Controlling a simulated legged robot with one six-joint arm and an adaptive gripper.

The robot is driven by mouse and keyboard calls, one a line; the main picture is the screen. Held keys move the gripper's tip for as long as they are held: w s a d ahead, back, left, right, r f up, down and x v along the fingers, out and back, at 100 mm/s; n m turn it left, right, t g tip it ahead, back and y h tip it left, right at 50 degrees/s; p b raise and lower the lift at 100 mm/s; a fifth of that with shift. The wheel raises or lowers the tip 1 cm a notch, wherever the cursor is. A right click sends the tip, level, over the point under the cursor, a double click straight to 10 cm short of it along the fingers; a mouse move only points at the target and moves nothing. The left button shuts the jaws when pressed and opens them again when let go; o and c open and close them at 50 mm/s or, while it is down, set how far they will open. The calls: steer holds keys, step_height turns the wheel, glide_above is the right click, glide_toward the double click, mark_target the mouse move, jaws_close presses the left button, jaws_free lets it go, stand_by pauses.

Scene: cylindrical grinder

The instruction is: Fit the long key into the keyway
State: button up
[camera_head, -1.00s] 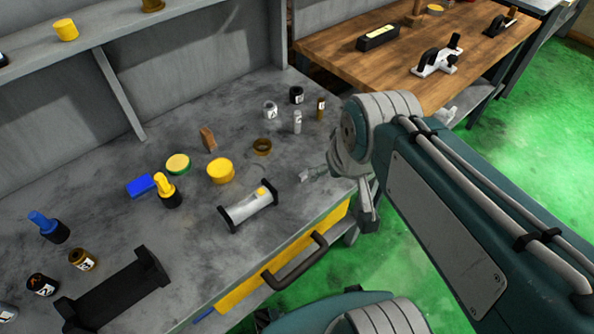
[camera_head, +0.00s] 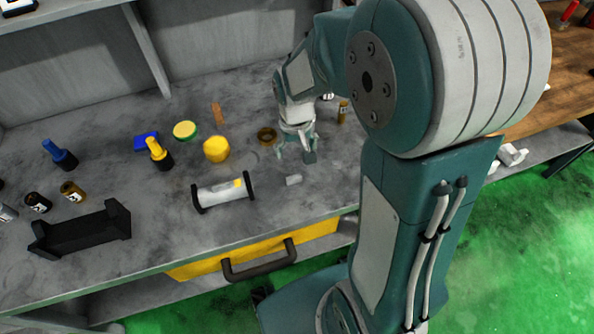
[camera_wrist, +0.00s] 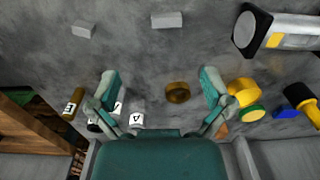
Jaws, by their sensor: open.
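A light grey oblong bar, which looks like the long key (camera_head: 293,180), lies flat on the grey bench. It also shows at the top of the wrist view (camera_wrist: 167,20). A smaller grey block (camera_wrist: 82,30) lies to its left there. A pale cylinder with black ends and a yellow patch (camera_head: 223,192) lies on the bench left of the bar; it shows at upper right in the wrist view (camera_wrist: 290,28). I cannot make out a keyway on it. My gripper (camera_head: 295,153) points down, open and empty, just behind the bar. Its spread fingers show in the wrist view (camera_wrist: 160,82).
A brown ring (camera_wrist: 178,92) lies below the finger gap in the wrist view. A yellow round container (camera_head: 216,149), a green-rimmed yellow disc (camera_head: 185,130) and several bottles stand around. A black cradle (camera_head: 82,231) is at front left. Bench between bar and cylinder is clear.

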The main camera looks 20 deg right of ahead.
glide_above(294, 177)
steer(key=f, duration=0.3)
steer(key=a+f, duration=0.1)
steer(key=shift+w+f, duration=0.2)
steer(key=shift+f, duration=0.15)
steer(key=shift+d+f, duration=0.1)
steer(key=shift+f, duration=0.25)
steer(key=shift+d+f, duration=0.3)
steer(key=f, duration=0.4)
steer(key=shift+s+d+f, duration=0.15)
steer(key=shift+d+f, duration=0.1)
steer(key=shift+d, duration=0.05)
steer(key=shift+a+f, duration=0.2)
steer(key=shift+a, duration=0.3)
steer(key=shift+d, duration=0.4)
steer(key=c, duration=1.3)
